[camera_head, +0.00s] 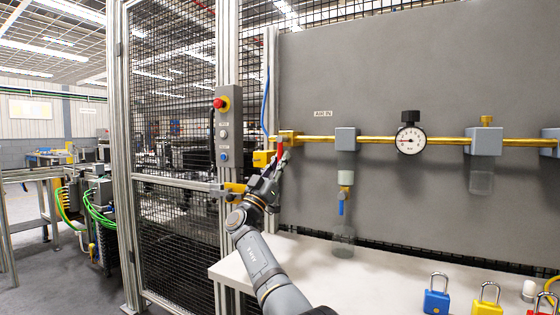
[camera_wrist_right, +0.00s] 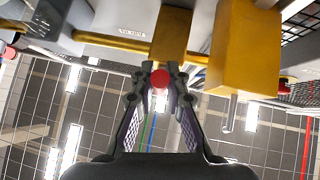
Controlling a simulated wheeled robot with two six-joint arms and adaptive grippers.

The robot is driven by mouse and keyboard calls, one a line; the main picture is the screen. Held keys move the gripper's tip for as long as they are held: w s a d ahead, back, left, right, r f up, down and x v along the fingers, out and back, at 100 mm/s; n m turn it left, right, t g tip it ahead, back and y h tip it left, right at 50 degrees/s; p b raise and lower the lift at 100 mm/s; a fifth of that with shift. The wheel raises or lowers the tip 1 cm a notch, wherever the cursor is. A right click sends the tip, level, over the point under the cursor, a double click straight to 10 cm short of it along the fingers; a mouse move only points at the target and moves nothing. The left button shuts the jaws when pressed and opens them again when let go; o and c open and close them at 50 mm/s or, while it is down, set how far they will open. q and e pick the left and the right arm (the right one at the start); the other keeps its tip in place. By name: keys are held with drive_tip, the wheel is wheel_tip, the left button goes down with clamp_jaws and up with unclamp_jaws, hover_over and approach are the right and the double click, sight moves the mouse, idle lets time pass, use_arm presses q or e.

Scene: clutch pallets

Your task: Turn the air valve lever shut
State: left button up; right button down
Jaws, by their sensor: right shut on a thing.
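The air valve (camera_head: 290,137) is a brass body at the left end of the brass pipe on the grey panel. Its red lever (camera_head: 280,149) shows as a small strip beneath the body, partly hidden by my right gripper (camera_head: 277,168). In the right wrist view, the brass valve body (camera_wrist_right: 172,34) is at the top centre, and the round red lever end (camera_wrist_right: 159,80) sits between the fingertips of my right gripper (camera_wrist_right: 160,72). The right gripper is shut on the lever. My left gripper is not in view.
A yellow box (camera_head: 262,158) is close left of the valve, by the fence post. A filter (camera_head: 346,140), a gauge (camera_head: 410,140) and a regulator (camera_head: 484,140) follow rightward along the pipe. Padlocks, one blue (camera_head: 437,301) and one yellow (camera_head: 486,307), stand on the white table (camera_head: 330,275).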

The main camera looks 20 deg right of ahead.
drive_tip(key=c, duration=1.3)
unclamp_jaws()
drive_tip(key=shift+c, duration=0.2)
drive_tip(key=v, duration=1.2)
drive_tip(key=shift+f, duration=0.1)
